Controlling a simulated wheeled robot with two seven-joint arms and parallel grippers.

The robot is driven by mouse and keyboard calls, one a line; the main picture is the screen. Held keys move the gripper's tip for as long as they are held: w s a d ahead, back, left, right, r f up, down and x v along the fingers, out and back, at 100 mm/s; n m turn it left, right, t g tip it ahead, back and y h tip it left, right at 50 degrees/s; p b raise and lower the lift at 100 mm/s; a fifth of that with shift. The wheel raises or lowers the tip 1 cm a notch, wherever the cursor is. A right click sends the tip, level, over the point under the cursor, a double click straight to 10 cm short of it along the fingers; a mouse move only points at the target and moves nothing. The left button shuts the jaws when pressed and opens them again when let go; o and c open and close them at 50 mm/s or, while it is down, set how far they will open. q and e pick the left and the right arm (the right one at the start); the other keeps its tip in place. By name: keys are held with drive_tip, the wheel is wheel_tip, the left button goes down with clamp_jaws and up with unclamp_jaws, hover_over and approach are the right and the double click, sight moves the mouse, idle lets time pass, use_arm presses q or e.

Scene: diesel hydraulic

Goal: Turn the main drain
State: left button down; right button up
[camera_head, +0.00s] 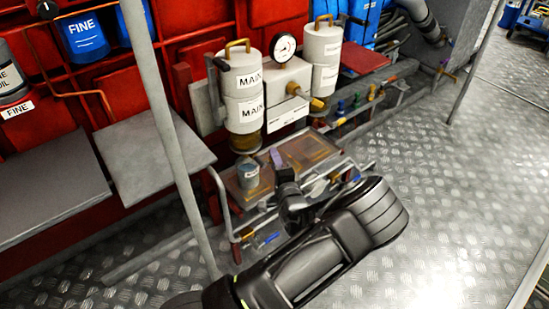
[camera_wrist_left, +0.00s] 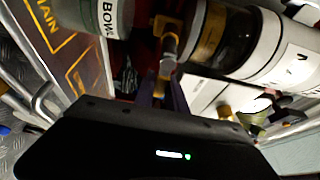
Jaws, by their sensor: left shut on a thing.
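The main filter (camera_head: 244,90), a cream canister marked MAIN, stands on the red engine side with a brass-coloured lower end; it shows sideways in the wrist view (camera_wrist_left: 275,45). A small drain fitting (camera_wrist_left: 167,66) with a grey tip and orange-brown body lies by that end in the wrist view. My left gripper (camera_wrist_left: 164,86) is shut on the drain fitting, with its dark fingers on either side. In the head view my left gripper (camera_head: 279,163) is below and right of the canister, partly hidden by its own wrist. My right gripper is out of view.
A grey cup (camera_head: 248,174) stands on a low tray left of my gripper; its side reads BOWL in the wrist view (camera_wrist_left: 104,16). A second canister (camera_head: 322,60) and a gauge (camera_head: 284,47) are beside the filter. A grey post (camera_head: 165,120) stands at left. Open floor (camera_head: 440,200) lies right.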

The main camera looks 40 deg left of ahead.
use_arm(q)
drive_tip(key=c, duration=1.4)
unclamp_jaws()
drive_tip(key=shift+o, duration=0.2)
drive_tip(key=shift+d, duration=0.1)
drive_tip(key=p+v, duration=0.2)
drive_tip(key=v, duration=0.5)
drive_tip(key=shift+s+d, duration=0.25)
drive_tip(key=shift+s, duration=0.05)
